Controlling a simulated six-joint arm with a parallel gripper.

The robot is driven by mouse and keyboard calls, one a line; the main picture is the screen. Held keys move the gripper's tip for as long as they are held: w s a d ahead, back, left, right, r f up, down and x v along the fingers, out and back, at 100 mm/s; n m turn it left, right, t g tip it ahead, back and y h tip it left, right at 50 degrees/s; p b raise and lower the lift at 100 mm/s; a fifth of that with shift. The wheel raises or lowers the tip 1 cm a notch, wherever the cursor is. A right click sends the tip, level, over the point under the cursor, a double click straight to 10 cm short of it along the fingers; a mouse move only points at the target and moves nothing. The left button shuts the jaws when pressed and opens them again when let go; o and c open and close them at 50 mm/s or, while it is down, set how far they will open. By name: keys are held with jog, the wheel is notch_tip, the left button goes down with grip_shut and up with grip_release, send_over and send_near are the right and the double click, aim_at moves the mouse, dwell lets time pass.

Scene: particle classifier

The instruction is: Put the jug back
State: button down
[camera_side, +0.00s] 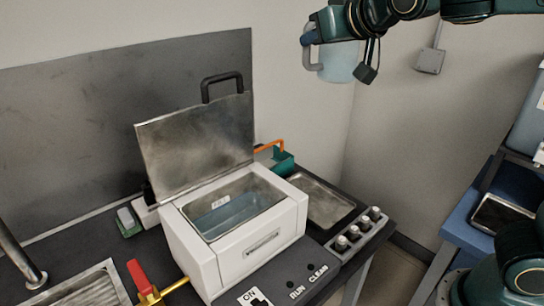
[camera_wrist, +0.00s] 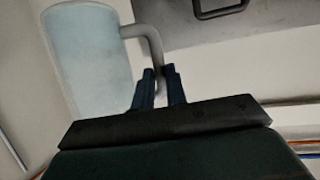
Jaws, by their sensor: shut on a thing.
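The jug (camera_side: 340,62) is pale blue and translucent with a grey handle, held high at the top of the side view, above and to the right of the white machine. In the wrist view the jug (camera_wrist: 92,60) is at the upper left, with its handle reaching right to my gripper (camera_wrist: 160,88). The gripper's two dark blue fingers are shut on the handle. I cannot tell whether the jug holds anything.
The white machine (camera_side: 250,250) stands on the dark counter with its metal lid (camera_side: 195,140) raised and bluish liquid (camera_side: 225,215) in its basin. A metal tray (camera_side: 318,203) and several knobs (camera_side: 358,228) lie right of it. A red-handled valve (camera_side: 138,277) is at front left. A blue bench (camera_side: 470,225) stands right.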

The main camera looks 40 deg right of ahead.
jog(key=w+d+f+n+g+y, duration=0.1)
jog(key=w+d+f+n+y, duration=0.25)
jog(key=f, duration=0.55)
jog(key=d+f+n+g+y, duration=0.1)
jog(key=d+f+n+y, duration=0.1)
jog(key=f+n+y, duration=0.6)
jog(key=shift+s+d+f+n+g+y, duration=0.75)
jog(key=shift+s+f+g, duration=0.4)
jog(key=shift+f, duration=2.75)
jog(key=shift+s+d+f+n+g+y, duration=0.55)
jog(key=shift+s+f+n+g, duration=0.6)
jog(key=shift+f, duration=2.7)
jog(key=shift+s+d+f+n+g+y, duration=0.65)
jog(key=shift+s+f+g, duration=0.5)
jog(key=shift+f, duration=2.75)
jog(key=shift+w+d+f, duration=0.1)
jog(key=shift+w, duration=0.1)
jog(key=c, duration=1.4)
grip_release()
